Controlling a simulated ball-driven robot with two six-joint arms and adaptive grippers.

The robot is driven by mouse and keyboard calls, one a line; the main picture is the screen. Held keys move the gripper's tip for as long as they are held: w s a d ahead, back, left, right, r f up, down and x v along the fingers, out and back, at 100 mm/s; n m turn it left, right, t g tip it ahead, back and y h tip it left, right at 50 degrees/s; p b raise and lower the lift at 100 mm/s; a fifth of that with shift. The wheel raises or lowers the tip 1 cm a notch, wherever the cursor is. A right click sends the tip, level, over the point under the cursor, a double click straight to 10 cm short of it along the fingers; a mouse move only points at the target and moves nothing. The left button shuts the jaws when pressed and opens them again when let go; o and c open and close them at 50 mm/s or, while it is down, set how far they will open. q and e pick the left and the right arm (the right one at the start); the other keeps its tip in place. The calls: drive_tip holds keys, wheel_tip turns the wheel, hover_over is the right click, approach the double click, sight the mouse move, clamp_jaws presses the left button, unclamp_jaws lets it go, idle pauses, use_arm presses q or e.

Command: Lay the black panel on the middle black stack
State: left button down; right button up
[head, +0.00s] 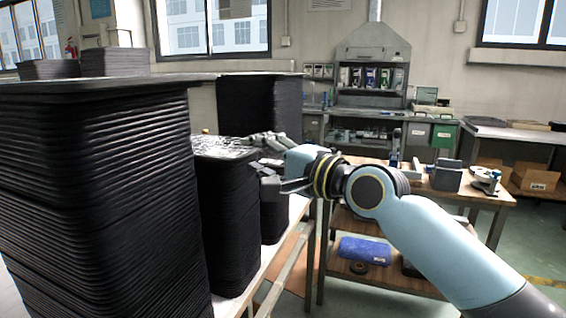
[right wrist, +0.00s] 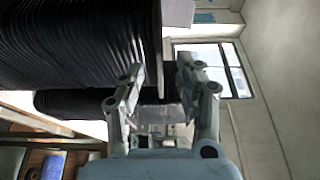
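The middle black stack (head: 228,225) is a lower pile of ridged black panels between a tall near stack and a tall far stack. A dark panel with a shiny top (head: 222,147) lies flat over it. My right gripper (head: 256,157) is at the right edge of this panel, fingers pointing left. In the right wrist view the fingers (right wrist: 160,75) stand apart, and a thin panel edge (right wrist: 157,45) shows in the gap, without clear contact on either side. Whether this panel rests fully on the stack cannot be told. My left gripper is not in view.
The tall near stack (head: 95,190) with an overhanging top panel (head: 110,83) fills the left. The far stack (head: 258,108) rises behind the gripper. A wooden workbench (head: 440,192) stands at the right, behind my right arm. Open floor shows at far right.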

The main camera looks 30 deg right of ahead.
drive_tip(key=v, duration=1.1)
drive_tip(key=shift+w, duration=0.1)
